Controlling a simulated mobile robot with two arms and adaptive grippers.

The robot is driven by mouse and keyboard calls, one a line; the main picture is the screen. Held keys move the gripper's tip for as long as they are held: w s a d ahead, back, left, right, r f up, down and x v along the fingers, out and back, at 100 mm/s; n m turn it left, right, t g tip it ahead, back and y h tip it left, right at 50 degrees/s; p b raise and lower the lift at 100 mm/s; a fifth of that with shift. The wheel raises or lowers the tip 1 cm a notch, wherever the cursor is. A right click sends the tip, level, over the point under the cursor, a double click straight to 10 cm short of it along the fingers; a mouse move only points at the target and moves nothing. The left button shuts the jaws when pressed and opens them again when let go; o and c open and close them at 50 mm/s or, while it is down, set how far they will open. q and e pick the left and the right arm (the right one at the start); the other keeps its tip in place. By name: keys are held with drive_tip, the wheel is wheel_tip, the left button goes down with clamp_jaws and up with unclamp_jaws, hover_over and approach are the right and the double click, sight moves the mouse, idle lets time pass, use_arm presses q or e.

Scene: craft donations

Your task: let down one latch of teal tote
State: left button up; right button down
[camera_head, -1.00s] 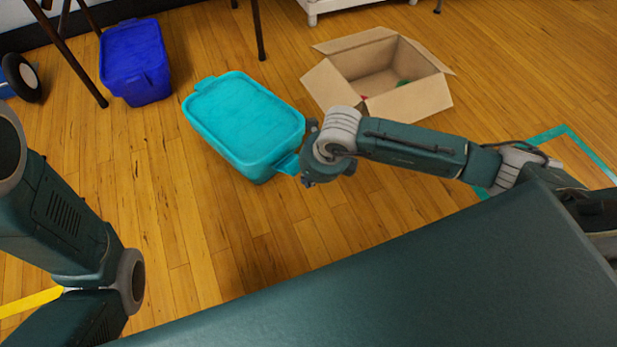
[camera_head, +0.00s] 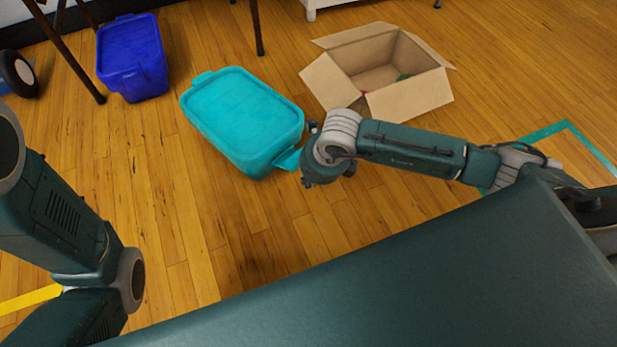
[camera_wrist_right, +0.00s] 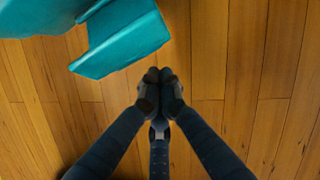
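The teal tote (camera_head: 245,115) stands on the wooden floor with its lid on. Its near-end latch (camera_head: 288,160) sticks outward from the rim beside my right gripper (camera_head: 314,174). Another latch (camera_head: 203,77) shows at the far end, apparently tilted outward too. In the right wrist view, the near latch (camera_wrist_right: 122,40) is a flared teal flap at upper left. There my right gripper's fingertips (camera_wrist_right: 160,82) are together, just right of and below the flap, with a small gap and nothing between them. My left gripper is out of view.
An open cardboard box (camera_head: 408,98) with small red and green items stands right of the tote. A blue tote (camera_head: 132,60) stands at the back left by dark table legs. The floor (camera_head: 220,220) in front of the teal tote is clear.

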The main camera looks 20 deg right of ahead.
sight(309, 195)
drive_tip(key=shift+f, duration=0.25)
drive_tip(key=shift+f+b, duration=0.4)
drive_tip(key=shift+f, duration=0.2)
drive_tip(key=shift+s+f, duration=0.1)
drive_tip(key=shift+d+f+b, duration=0.1)
drive_tip(key=shift+f+b, duration=0.3)
drive_tip(key=shift+f, duration=0.15)
drive_tip(key=shift+f, duration=0.1)
idle(0.4)
drive_tip(key=shift+s+f+b, duration=0.1)
drive_tip(key=shift+f+b, duration=0.25)
drive_tip(key=shift+f, duration=0.25)
drive_tip(key=shift+f, duration=0.35)
drive_tip(key=shift+s+d+f+b, duration=0.1)
drive_tip(key=shift+s+f+b, duration=0.05)
drive_tip(key=shift+f+b, duration=0.2)
